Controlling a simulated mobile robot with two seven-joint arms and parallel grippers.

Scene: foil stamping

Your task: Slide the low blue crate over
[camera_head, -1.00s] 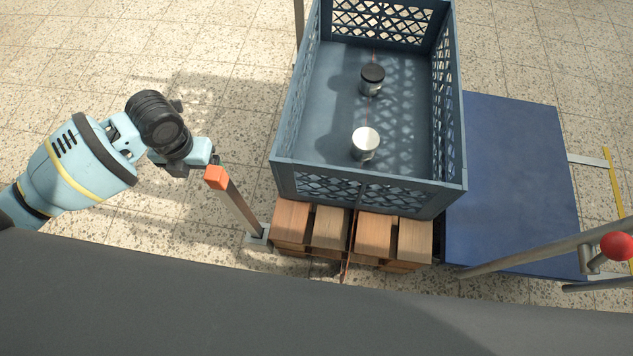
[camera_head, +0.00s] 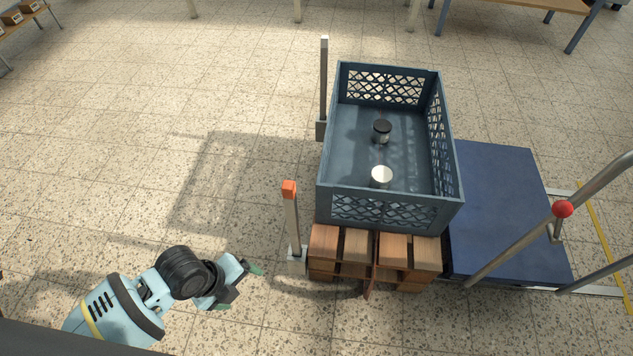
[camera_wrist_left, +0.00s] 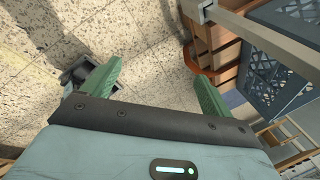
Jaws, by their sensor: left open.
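The low blue crate (camera_head: 392,212) has lattice walls and an open top. It sits on a wooden pallet (camera_head: 356,245), beside a flat dark-blue platform (camera_head: 500,200). A dark-lidded can (camera_head: 381,133) and a pale-topped can (camera_head: 381,177) stand inside it. My left gripper (camera_head: 243,286) is open and empty, left of and nearer than the crate, apart from it. In the left wrist view its green fingers (camera_wrist_left: 154,74) are spread over floor, and part of the crate (camera_wrist_left: 258,75) shows at the right. My right gripper is not in view.
An orange-topped post (camera_head: 290,215) stands between my left gripper and the pallet; a grey post (camera_head: 323,85) stands farther back. Metal rails with a red knob (camera_head: 562,209) cross the right side. Tiled floor at the left is clear. Tables line the back.

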